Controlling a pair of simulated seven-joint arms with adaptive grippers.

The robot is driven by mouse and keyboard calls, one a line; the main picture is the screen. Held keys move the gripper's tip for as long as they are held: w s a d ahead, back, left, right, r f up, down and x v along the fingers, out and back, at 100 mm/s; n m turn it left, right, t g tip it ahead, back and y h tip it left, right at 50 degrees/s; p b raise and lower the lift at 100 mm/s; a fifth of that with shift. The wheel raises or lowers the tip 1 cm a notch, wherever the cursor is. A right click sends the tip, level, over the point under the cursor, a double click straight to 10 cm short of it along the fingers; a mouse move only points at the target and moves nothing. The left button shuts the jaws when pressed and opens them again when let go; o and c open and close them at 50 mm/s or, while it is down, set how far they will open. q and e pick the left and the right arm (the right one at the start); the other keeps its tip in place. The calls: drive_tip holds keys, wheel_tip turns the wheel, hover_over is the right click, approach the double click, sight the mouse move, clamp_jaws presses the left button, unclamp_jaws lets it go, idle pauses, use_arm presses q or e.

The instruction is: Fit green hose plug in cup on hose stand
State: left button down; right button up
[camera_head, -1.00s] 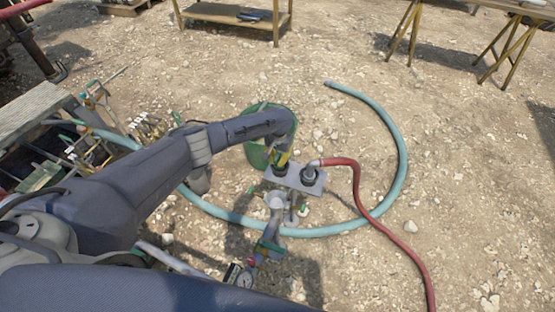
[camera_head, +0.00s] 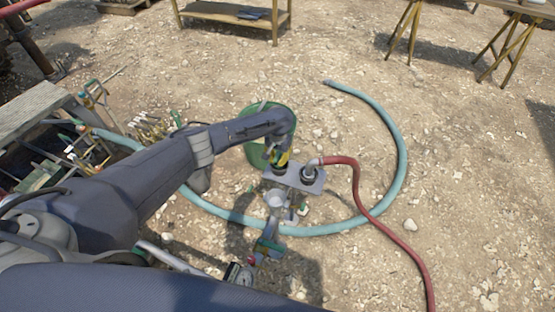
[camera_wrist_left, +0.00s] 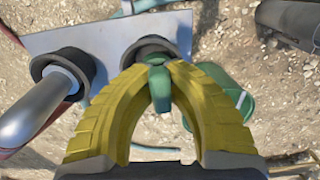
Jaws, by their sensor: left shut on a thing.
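The hose stand has a grey plate (camera_head: 294,180) with two dark cups, seen from above in the head view. The red hose's metal end (camera_wrist_left: 38,112) sits in one cup (camera_wrist_left: 66,66). The other cup (camera_wrist_left: 150,48) shows in the wrist view just beyond my fingertips. My left gripper (camera_head: 282,158), with yellow fingers, is shut on the green plug (camera_wrist_left: 160,88), and its tips (camera_wrist_left: 162,66) are at that cup. The plug's end overlaps the cup's near rim; I cannot tell how deep it sits. My right gripper is not in view.
A green bucket (camera_head: 256,152) stands behind my left wrist. A teal hose (camera_head: 400,150) curves on the gravel around the stand, and the red hose (camera_head: 385,230) runs off to the front right. Tools lie at the left (camera_head: 90,150). Open gravel lies right.

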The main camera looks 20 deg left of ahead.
use_arm(q)
drive_tip(key=c, duration=1.3)
unclamp_jaws()
drive_tip(key=shift+a+f, duration=0.1)
drive_tip(key=shift+a, duration=0.05)
wheel_tip(320, 180, up, 12)
